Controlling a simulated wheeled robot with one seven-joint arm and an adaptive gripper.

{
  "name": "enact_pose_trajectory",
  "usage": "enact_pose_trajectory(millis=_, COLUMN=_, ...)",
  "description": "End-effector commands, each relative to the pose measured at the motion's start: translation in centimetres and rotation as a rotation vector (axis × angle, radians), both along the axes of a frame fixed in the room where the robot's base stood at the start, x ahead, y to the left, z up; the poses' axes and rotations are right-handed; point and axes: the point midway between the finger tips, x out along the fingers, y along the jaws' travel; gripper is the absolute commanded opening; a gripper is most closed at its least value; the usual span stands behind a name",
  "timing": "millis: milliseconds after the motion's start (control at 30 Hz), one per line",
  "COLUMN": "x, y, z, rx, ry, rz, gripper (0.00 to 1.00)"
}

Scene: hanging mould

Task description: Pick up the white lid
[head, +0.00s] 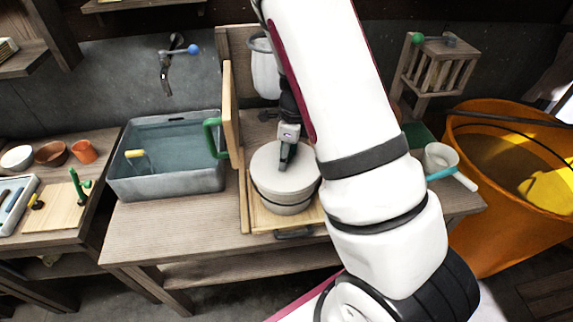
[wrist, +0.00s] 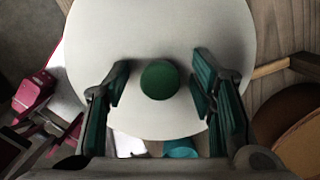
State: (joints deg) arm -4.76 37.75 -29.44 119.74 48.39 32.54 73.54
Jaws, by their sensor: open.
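The white lid (head: 276,170) is a round disc lying on top of a pale round pot (head: 285,208) on the wooden bench. In the wrist view the lid (wrist: 160,35) fills the upper middle, with a round green knob (wrist: 160,79) on it. My gripper (wrist: 160,92) is open, with one teal-padded finger on each side of the knob and a gap on both sides. In the head view my gripper (head: 287,158) is over the lid, and the knob is hidden there.
A water-filled grey basin (head: 165,187) stands left of the pot. A wooden panel with a green handle (head: 213,138) rises between them. A white scoop or cup (head: 441,160) and an orange bucket (head: 490,215) are at the right. The bench front (head: 190,245) is clear.

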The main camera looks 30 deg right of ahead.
Motion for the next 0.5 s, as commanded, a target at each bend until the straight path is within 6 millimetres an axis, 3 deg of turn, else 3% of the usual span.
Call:
enact_pose_trajectory(millis=67, x=0.01, y=0.0, z=0.02, rx=0.0, ry=0.0, rz=0.0, gripper=0.51)
enact_pose_trajectory(millis=300, x=0.01, y=0.0, z=0.04, rx=0.0, ry=0.0, rz=0.0, gripper=0.0)
enact_pose_trajectory(millis=500, x=0.02, y=-0.01, z=0.06, rx=0.0, ry=0.0, rz=-0.001, gripper=0.0)
